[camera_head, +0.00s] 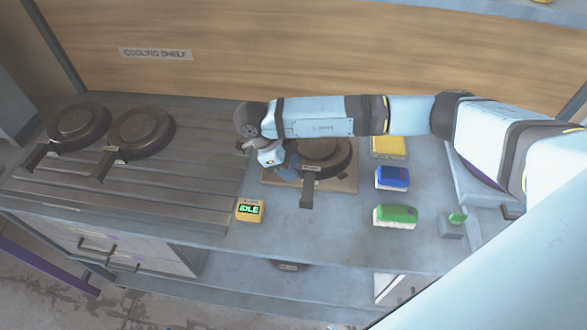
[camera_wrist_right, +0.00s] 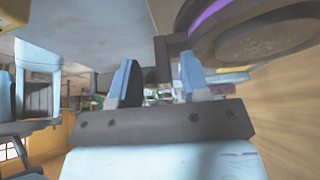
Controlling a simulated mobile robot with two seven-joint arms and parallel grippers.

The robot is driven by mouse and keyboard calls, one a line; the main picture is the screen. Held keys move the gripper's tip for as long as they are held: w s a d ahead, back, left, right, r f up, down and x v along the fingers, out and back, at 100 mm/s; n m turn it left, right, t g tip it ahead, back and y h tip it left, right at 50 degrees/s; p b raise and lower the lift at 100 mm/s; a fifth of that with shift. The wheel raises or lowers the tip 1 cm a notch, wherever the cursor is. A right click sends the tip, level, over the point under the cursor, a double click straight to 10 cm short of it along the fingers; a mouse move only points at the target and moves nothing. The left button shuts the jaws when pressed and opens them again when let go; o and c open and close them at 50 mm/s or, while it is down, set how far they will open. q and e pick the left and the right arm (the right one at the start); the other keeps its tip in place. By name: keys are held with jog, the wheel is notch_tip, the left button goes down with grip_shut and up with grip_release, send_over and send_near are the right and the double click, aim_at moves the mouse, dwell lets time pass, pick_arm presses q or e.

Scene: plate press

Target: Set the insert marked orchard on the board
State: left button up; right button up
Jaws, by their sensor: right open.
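A dark round insert (camera_head: 325,152) with a handle tab (camera_head: 307,190) sits on the tan board (camera_head: 345,184) in mid-counter. My right arm partly covers both. Two similar dark inserts, one at the far left (camera_head: 78,127) and one beside it (camera_head: 142,133), lie on the ribbed cooling shelf. I cannot read the word orchard on any insert. My right gripper (camera_head: 277,160) is by the left side of the board's insert. In the right wrist view its jaws (camera_wrist_right: 158,80) are open, with a dark tab near the fingertips and a round dark body with a purple ring at upper right.
A yellow box reading IDLE (camera_head: 250,210) stands at the front edge. Yellow (camera_head: 388,146), blue (camera_head: 392,178) and green (camera_head: 395,216) blocks stand right of the board. The ribbed cooling shelf (camera_head: 190,190) has free room.

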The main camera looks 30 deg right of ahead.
jog(key=v, duration=1)
jog(key=shift+a, duration=0.15)
dwell(0.4)
